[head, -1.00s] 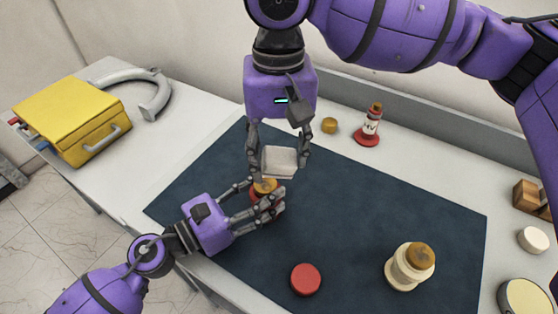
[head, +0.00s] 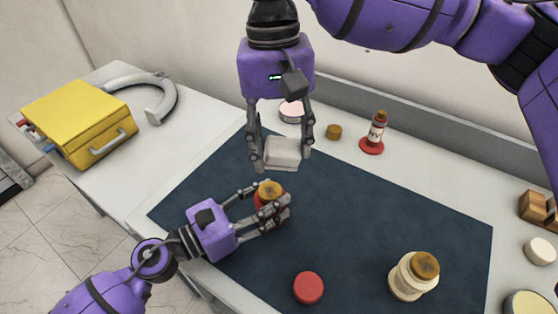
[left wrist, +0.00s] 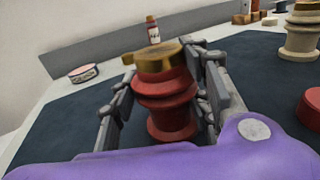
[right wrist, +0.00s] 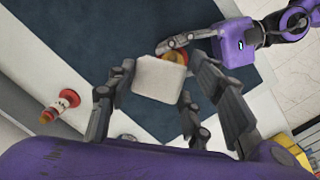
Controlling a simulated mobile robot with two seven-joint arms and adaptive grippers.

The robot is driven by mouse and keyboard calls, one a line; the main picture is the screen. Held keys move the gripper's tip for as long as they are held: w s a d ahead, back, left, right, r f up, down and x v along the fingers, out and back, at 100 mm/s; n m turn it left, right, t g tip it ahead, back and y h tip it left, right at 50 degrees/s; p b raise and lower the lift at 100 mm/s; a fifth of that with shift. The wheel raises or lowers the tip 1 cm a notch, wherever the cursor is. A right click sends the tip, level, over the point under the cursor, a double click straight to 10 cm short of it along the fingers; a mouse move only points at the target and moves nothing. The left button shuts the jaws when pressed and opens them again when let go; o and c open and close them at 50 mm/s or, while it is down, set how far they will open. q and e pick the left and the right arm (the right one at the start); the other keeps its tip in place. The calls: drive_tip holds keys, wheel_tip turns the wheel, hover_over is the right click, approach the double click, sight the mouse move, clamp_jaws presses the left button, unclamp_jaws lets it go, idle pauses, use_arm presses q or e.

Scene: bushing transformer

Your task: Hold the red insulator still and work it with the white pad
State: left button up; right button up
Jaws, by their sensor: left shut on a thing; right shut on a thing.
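The red insulator (left wrist: 168,105) with a brass cap (left wrist: 155,58) stands upright on the dark mat. My left gripper (head: 268,204) is shut around its body from the left; it also shows in the head view (head: 258,202), partly hidden by the fingers. The white pad (head: 281,152) is held between the fingers of my right gripper (head: 281,158), just behind and above the insulator, apart from it. In the right wrist view the pad (right wrist: 159,82) covers part of the insulator (right wrist: 178,53).
A cream insulator (head: 405,278) and a red disc (head: 308,288) are on the mat (head: 350,220). Behind it stand a red-based bottle (head: 376,133), a brass cap (head: 334,131) and a round tin (head: 291,111). A yellow case (head: 75,115) is at left.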

use_arm(q)
drive_tip(key=shift+r, duration=0.1)
use_arm(e)
drive_tip(key=shift+w+r+m+g, duration=0.3)
drive_tip(key=shift+r+m, duration=0.6)
use_arm(q)
drive_tip(key=shift+a, duration=0.1)
use_arm(e)
drive_tip(key=m, duration=0.2)
drive_tip(key=r+m+g, duration=0.1)
drive_tip(key=shift+s+a+r+m, duration=0.15)
drive_tip(key=shift+r+m, duration=0.05)
drive_tip(key=shift+m, duration=0.2)
drive_tip(key=shift+s+r+m+g, duration=0.15)
drive_tip(key=shift+s+m+g, duration=0.15)
drive_tip(key=shift+m, duration=0.9)
drive_tip(key=shift+s+m+y, duration=0.1)
drive_tip(key=shift+m+y, duration=0.2)
drive_tip(key=shift+m, duration=0.2)
drive_tip(key=shift+f, duration=2.5)
